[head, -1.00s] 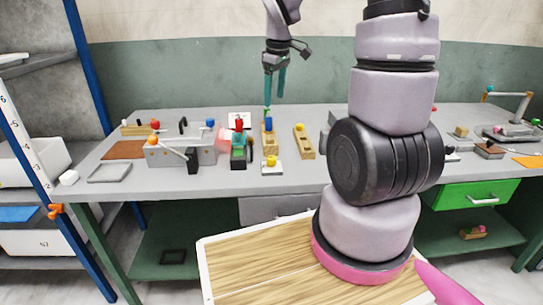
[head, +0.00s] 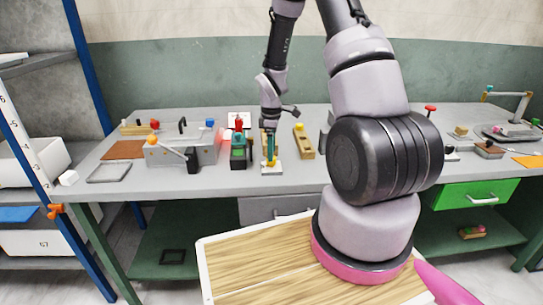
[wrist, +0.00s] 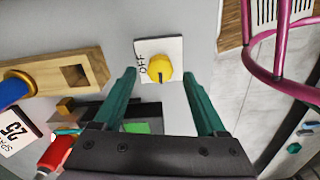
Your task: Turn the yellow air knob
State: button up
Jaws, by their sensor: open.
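The yellow air knob (wrist: 160,68) sits on a white square plate (wrist: 146,47) marked "OFF" in the wrist view. A dark line runs on the knob's face. My gripper (wrist: 168,75) is open, with its two green fingers pointing at the plate, one to each side of the knob's column. The knob lies near the line between the fingertips; I cannot tell whether they touch it. In the head view my gripper (head: 271,162) is over the white plate (head: 263,171) at the bench's front edge, and its fingers largely hide the knob.
A wooden block with a yellow knob (head: 300,127) stands just right of my gripper. A green and red device (head: 239,150) stands close on the left, beside a grey fixture with a lever (head: 160,155). A wooden block with a slot (wrist: 95,70) shows in the wrist view.

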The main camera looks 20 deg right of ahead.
jog(key=shift+f, duration=1.25)
grip_shut()
